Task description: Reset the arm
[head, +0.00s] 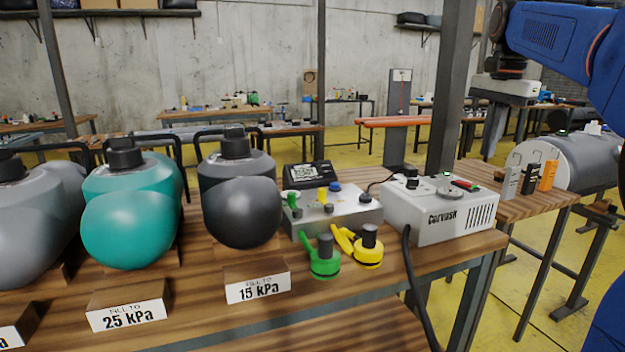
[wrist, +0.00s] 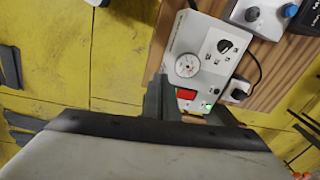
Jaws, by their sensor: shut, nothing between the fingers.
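My blue arm (head: 565,45) reaches in from the upper right in the head view. My gripper (head: 493,145) hangs fingers-down in the air, to the right of the white Corvusk pump box (head: 425,222). It is shut and empty. In the wrist view my gripper's dark fingers (wrist: 172,108) show in front of the pump box (wrist: 190,40), with its gauge, black knob and red switch. The fingers hide part of the box's edge. I cannot tell the exact gap between fingers and box.
A black hose (head: 412,290) hangs over the front edge. A metal post (head: 450,90) rises behind.

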